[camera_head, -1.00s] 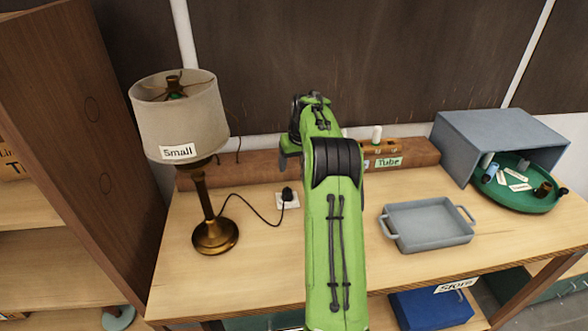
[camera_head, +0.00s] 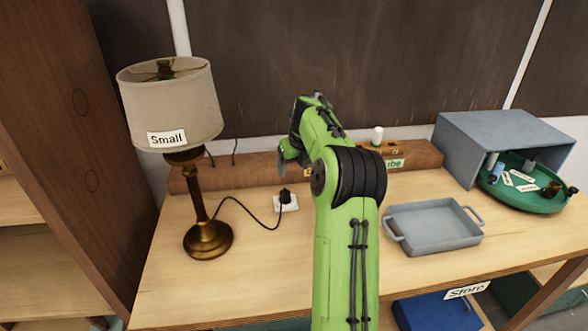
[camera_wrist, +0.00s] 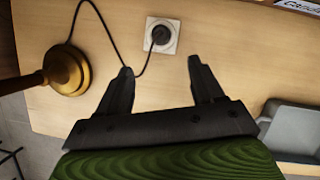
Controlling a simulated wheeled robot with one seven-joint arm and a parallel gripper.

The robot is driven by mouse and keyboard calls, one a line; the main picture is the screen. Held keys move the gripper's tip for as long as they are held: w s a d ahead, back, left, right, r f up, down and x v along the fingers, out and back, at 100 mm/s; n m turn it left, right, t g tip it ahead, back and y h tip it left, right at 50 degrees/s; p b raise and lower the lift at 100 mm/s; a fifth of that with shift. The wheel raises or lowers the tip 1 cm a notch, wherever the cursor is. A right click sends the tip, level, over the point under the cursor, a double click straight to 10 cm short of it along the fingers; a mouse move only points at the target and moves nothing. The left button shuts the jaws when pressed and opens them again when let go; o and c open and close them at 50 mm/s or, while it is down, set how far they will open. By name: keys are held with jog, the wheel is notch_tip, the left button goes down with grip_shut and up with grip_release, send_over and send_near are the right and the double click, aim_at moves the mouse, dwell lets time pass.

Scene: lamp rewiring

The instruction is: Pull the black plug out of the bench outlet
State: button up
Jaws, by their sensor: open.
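The black plug (camera_head: 285,196) sits in the white bench outlet (camera_head: 291,206) on the wooden bench. Its black cord (camera_head: 246,211) runs left to the brass lamp (camera_head: 208,238) with a shade labelled "Small". In the wrist view the plug (camera_wrist: 160,35) is seated in the square white outlet (camera_wrist: 172,46), ahead of and roughly between my fingertips. My gripper (camera_wrist: 161,68) is open and empty, apart from the plug. In the head view only part of my gripper (camera_head: 282,165) shows, behind the outlet and above the bench; its fingertips are not clear there.
A grey two-handled tray (camera_head: 433,228) lies right of my arm. A wooden rail (camera_head: 240,176) runs along the back of the bench. A grey open box (camera_head: 505,140) with a green round tray (camera_head: 540,200) stands at the right. The bench in front of the lamp is clear.

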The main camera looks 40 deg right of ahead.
aim_at(285, 192)
jog(key=b+x, duration=0.1)
jog(key=x, duration=1.4)
jog(key=shift+w+d+f, duration=0.1)
jog(key=shift+f, duration=0.25)
jog(key=c, duration=1.1)
jog(key=shift+r, duration=0.1)
jog(key=shift+c, duration=0.2)
jog(key=shift+r+p, duration=1.9)
jog(key=shift+r, duration=0.5)
jog(key=shift+f, duration=0.1)
jog(key=shift+f+b, duration=0.1)
jog(key=shift+b, duration=0.3)
